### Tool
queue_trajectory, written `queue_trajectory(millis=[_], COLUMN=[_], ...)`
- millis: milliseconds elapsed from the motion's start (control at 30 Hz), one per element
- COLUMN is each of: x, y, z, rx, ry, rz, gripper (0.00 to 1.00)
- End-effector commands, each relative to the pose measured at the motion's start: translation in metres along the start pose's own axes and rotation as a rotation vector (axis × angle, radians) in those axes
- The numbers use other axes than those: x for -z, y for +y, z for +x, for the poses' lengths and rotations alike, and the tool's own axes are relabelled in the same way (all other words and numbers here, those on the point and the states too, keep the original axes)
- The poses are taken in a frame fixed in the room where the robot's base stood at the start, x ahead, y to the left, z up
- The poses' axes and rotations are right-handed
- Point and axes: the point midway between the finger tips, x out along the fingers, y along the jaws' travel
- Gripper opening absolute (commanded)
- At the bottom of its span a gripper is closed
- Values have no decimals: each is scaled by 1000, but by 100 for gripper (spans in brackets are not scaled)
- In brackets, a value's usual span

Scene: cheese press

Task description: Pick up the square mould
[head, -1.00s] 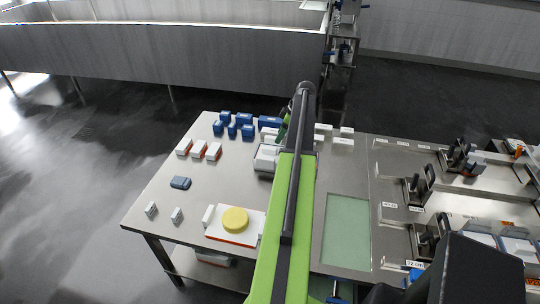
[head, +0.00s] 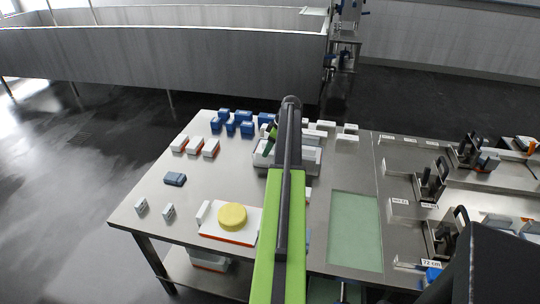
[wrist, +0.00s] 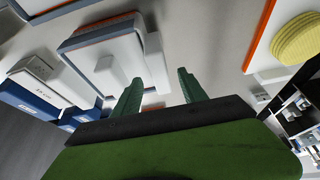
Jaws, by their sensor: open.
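A square grey-and-white box, which looks like the square mould (wrist: 82,58), stands on the steel table in the wrist view, with a pale block on its top. In the head view the box (head: 262,158) is partly hidden behind my arm. My gripper (wrist: 158,90) is open, its two green fingers apart with nothing held. The fingers lie just to the right of and below the box in the wrist view. In the head view my gripper (head: 270,140) is mostly hidden by the arm, with a green finger showing beside the box.
Several blue boxes (head: 231,128) stand at the table's back edge, with white-and-red blocks (head: 194,146) nearby. A yellow cheese (head: 232,216) lies on a white board (head: 214,228) at the front. A dark grey box (head: 175,179) stands at left. Bare table lies between.

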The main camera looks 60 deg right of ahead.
Motion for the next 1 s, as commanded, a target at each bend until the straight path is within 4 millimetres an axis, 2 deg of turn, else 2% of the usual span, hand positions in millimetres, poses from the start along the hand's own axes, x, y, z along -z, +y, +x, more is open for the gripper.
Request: queue_trajectory(millis=[33, 167, 867, 900, 1000], x=[-2, -2, -2, -2, -2], y=[0, 0, 0, 0, 0], z=[19, 35, 37, 37, 36], rx=[0, 0, -1, -1, -1], ry=[0, 0, 0, 0, 0], rz=[-1, -1, 1, 1, 1], gripper=[50, 50, 50, 48, 35])
